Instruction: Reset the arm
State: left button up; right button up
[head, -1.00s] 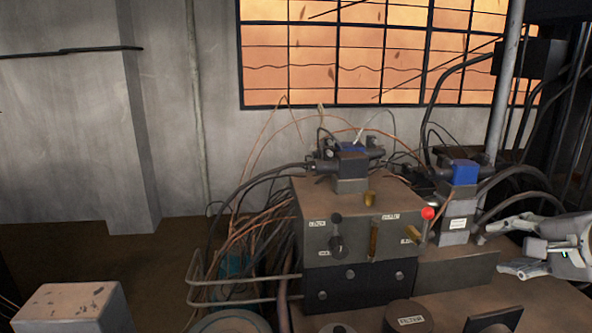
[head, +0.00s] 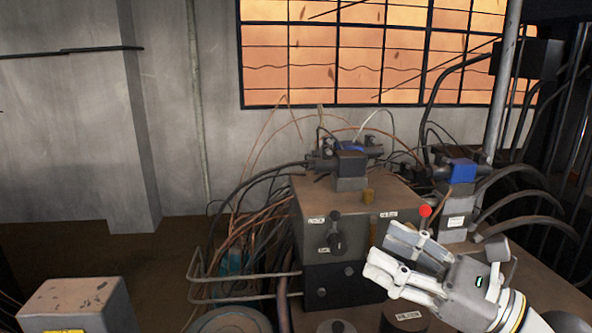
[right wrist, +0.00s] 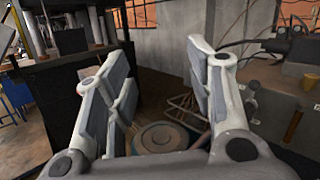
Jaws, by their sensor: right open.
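My right gripper (head: 388,258) is in the lower right of the head view, its fingers pointing left and slightly up. It is open and empty. It overlaps the right front part of the grey machine block (head: 358,191) in the picture; no contact is clear. In the right wrist view both fingers of my gripper (right wrist: 160,95) stand apart, with only background between them. My left gripper is not in view.
A grey box (head: 75,300) stands at the lower left. A round teal-rimmed lid (right wrist: 165,138) lies beyond my fingers in the wrist view.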

jog(key=w+d+f+m+t+h, duration=0.1)
jog(key=d+f+m+t+h, duration=0.15)
jog(key=m+h, duration=0.45)
jog(key=w+d+f+m+t+h, duration=0.15)
jog(key=d+m+t, duration=0.25)
jog(key=m, duration=0.8)
jog(key=w+d+f+m+t+h, duration=0.1)
jog(key=d+f+m+t+h, duration=0.25)
jog(key=m+h, duration=0.4)
jog(key=s+d+f+m+g+h, duration=0.2)
jog(key=f+m+g, duration=0.2)
jog(key=f+m, duration=0.3)
jog(key=s+d+f+m+g+h, duration=0.1)
jog(key=s+d+f+m+g, duration=0.2)
jog(key=f+m, duration=0.45)
jog(key=s+a+f+m+g+y, duration=0.2)
jog(key=s+a+f+m+g, duration=0.15)
jog(key=s+f+g, duration=0.45)
jog(key=s+a+f+m+g+y, duration=0.15)
jog(key=s+a+f+g, duration=0.3)
jog(key=s+f, duration=0.8)
jog(key=s+d+f+x, duration=0.1)
jog(key=s+x, duration=0.2)
jog(key=x, duration=0.9)
jog(key=s+x, duration=0.3)
jog(key=x, duration=0.9)
jog(key=s+d+f+g, duration=0.1)
jog(key=s+d+f, duration=0.2)
jog(key=s+f, duration=1.4)
jog(key=shift+g+h, duration=0.35)
